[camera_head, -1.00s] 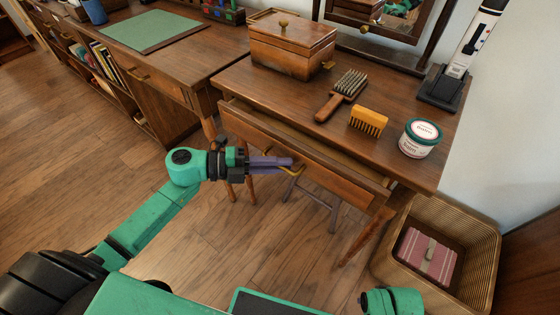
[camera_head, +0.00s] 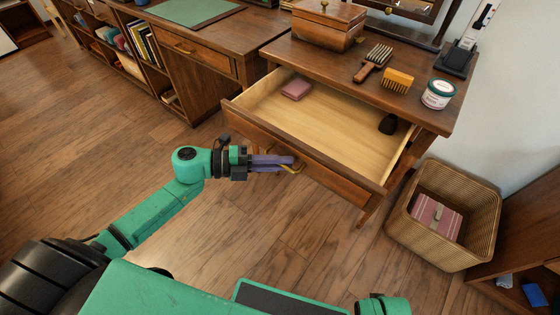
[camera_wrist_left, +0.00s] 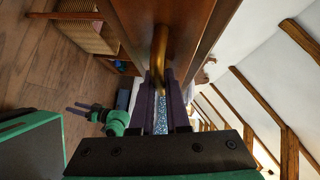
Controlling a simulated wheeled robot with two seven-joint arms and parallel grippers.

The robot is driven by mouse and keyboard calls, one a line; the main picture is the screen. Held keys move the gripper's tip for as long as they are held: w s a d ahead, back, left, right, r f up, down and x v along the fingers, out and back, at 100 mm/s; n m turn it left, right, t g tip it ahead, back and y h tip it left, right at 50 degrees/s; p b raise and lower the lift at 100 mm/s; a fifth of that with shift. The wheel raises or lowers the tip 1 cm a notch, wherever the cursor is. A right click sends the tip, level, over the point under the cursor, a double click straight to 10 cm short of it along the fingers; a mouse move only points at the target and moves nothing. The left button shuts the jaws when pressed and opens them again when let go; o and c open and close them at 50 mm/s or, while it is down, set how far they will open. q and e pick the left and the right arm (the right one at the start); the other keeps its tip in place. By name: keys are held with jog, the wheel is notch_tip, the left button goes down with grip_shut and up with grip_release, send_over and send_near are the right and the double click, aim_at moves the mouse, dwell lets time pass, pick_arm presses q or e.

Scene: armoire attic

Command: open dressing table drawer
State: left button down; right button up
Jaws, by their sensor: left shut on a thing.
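The dressing table (camera_head: 425,112) stands at the right of the head view. Its drawer (camera_head: 345,140) is pulled well out, with its pale wooden inside showing. A pink block (camera_head: 296,89) and a small dark object (camera_head: 388,125) lie in it. My left gripper (camera_head: 290,163) is at the drawer front, shut on the brass handle (camera_head: 297,169). In the left wrist view the handle (camera_wrist_left: 160,50) runs between the purple fingers (camera_wrist_left: 160,90). My right gripper is small in the left wrist view (camera_wrist_left: 80,109), its two fingers apart.
A wicker basket (camera_head: 440,255) with a striped cloth is on the floor at right. A desk (camera_head: 255,45) stands at left.

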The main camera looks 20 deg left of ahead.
dwell(0.3)
pick_arm(q)
jog(key=c, duration=0.9)
grip_release()
jog(key=p+v, duration=0.1)
jog(key=v, duration=1.3)
jog(key=shift+s+a, duration=0.1)
jog(key=shift+a, duration=0.2)
pick_arm(e)
jog(key=shift+s+d+f, duration=0.25)
jog(key=shift+s+f, duration=0.45)
jog(key=shift+s, duration=0.25)
